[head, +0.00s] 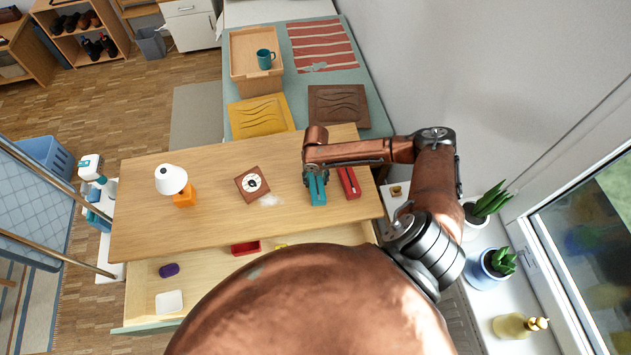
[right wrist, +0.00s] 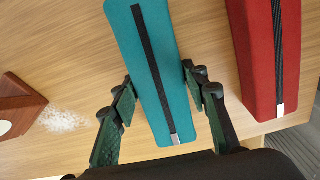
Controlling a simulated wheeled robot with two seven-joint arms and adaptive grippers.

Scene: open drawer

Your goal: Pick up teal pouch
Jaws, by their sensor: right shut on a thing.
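The teal pouch (head: 317,192) is a long box-like case with a black zip, on the right part of the wooden desk top (head: 215,215). My right gripper (head: 316,176) reaches over it from the right. In the right wrist view, the teal pouch (right wrist: 150,60) lies between the two fingers of the right gripper (right wrist: 160,78), which are shut on its long sides. I cannot tell whether the pouch is clear of the desk. My left gripper is not in view.
A similar red pouch (head: 349,183) lies close to the right of the teal one. A brown square clock (head: 252,184) and a lamp (head: 173,181) stand further left on the desk. The open drawer (head: 143,288) juts out below. Potted plants line the sill at right.

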